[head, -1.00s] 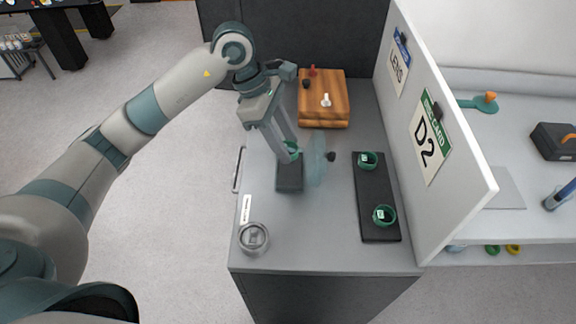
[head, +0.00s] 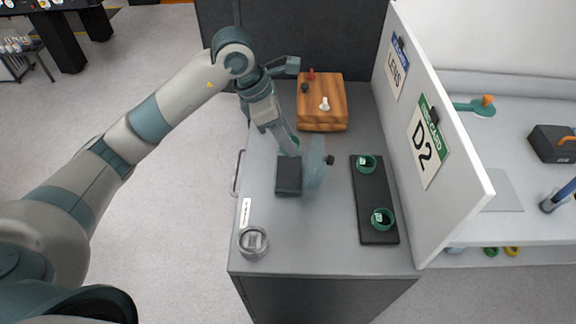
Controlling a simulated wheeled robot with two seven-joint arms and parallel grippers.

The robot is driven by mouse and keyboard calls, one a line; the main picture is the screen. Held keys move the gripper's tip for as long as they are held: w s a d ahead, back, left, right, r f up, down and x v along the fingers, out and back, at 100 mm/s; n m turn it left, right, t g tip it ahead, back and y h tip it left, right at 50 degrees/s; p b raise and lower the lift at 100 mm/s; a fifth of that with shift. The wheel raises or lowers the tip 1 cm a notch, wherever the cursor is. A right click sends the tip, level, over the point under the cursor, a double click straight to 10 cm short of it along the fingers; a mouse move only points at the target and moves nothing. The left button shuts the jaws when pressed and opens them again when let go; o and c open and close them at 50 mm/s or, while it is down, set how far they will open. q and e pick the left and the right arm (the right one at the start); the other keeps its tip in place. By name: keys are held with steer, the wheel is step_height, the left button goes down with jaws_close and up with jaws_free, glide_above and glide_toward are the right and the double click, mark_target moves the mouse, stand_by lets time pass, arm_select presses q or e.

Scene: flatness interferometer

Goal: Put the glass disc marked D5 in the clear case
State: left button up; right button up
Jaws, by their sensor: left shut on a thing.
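My left gripper (head: 291,151) points down over the back of a dark open box (head: 288,186). It is shut on a small green-rimmed piece (head: 296,142), mostly hidden by the fingers; this looks like a glass disc in its mount, but no D5 mark can be read. A clear panel with a dark knob (head: 329,160) stands upright along the box's right side, like the raised lid of a clear case. I cannot tell whether the held piece touches the box. My right gripper is not in view.
Two green-rimmed discs (head: 382,219) sit on a dark tray (head: 377,192) at the right. A round grey dish (head: 253,242) stands at the front left. A wooden block (head: 321,112) is behind. A white partition (head: 462,165) with a D2 card (head: 429,142) bounds the right side.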

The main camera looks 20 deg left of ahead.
arm_select(q)
step_height(320, 180, down, 4)
steer(key=shift+s+f+p, duration=0.1)
steer(key=shift+f+p, duration=0.05)
steer(key=shift+p, duration=0.6)
steer(key=shift+f, duration=0.3)
steer(key=shift+f+p, duration=0.85)
steer(key=shift+f, duration=1.25)
steer(key=shift+f, duration=0.15)
steer(key=o, duration=1.1)
steer(key=shift+c, duration=0.2)
steer(key=shift+r, duration=0.25)
